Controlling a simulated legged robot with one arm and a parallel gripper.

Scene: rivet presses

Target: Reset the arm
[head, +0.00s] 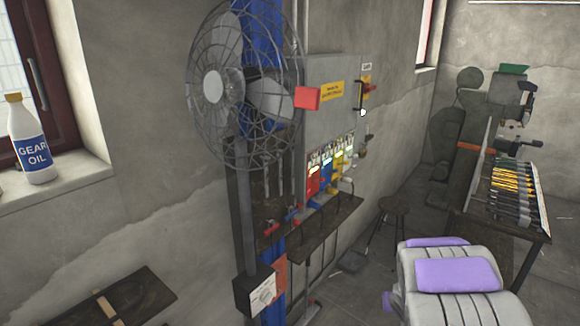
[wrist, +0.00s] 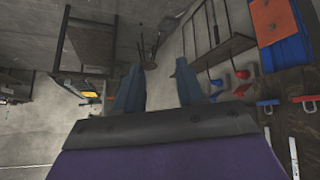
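My gripper (wrist: 158,86) shows in the wrist view as two blue-grey fingers standing apart, with nothing between them. The floor and a stool show beyond the gap. My arm (head: 455,278), purple and white, shows at the bottom right of the head view. Its fingers are hidden there. The gripper touches nothing that I can see.
A caged fan (head: 212,88) stands before a grey electrical cabinet (head: 333,112) on the wall. A tool table (head: 500,222) is at the right, a stool (head: 393,207) nearer the middle. A gear oil bottle (head: 30,145) stands on the left windowsill.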

